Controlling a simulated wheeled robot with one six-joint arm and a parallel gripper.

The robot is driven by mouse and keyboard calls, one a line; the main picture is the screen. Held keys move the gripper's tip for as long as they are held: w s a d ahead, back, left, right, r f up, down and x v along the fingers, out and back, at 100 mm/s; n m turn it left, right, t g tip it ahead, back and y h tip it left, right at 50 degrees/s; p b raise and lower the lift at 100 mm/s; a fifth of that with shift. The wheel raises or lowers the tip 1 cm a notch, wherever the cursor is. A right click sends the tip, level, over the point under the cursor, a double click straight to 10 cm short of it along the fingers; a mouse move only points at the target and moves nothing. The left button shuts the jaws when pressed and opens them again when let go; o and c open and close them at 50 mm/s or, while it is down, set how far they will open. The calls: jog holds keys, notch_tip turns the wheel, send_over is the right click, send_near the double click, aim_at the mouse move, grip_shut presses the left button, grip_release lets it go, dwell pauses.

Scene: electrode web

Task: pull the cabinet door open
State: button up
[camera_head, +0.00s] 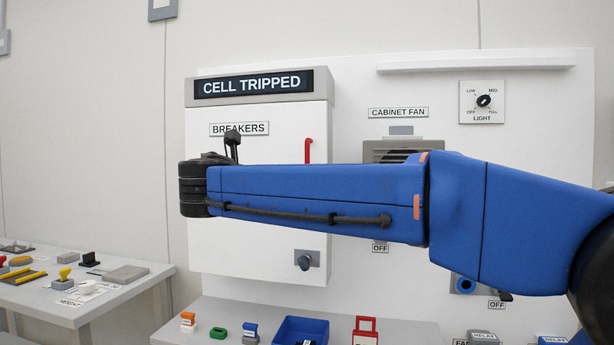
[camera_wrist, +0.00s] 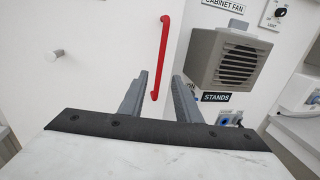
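The white cabinet door (camera_head: 265,240) carries a "BREAKERS" label and looks shut. Its red vertical bar handle (camera_head: 308,150) shows near the door's right edge, its lower part hidden behind my arm. In the wrist view the red handle (camera_wrist: 161,55) stands in full, its lower end appearing between the two finger tips. My gripper (camera_wrist: 160,75) has its two grey fingers spread apart, one on each side of the handle's lower end in the picture. I cannot tell how far the tips are from the handle; no contact shows. My gripper is hidden in the head view.
A "CELL TRIPPED" sign (camera_head: 252,84) tops the cabinet. A vent (camera_wrist: 232,62) protrudes right of the handle. A side table (camera_head: 75,305) stands left. A shelf with a blue bin (camera_head: 301,331) lies below.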

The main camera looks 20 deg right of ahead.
jog(key=x, duration=1.3)
jog(key=shift+d, duration=0.1)
grip_shut()
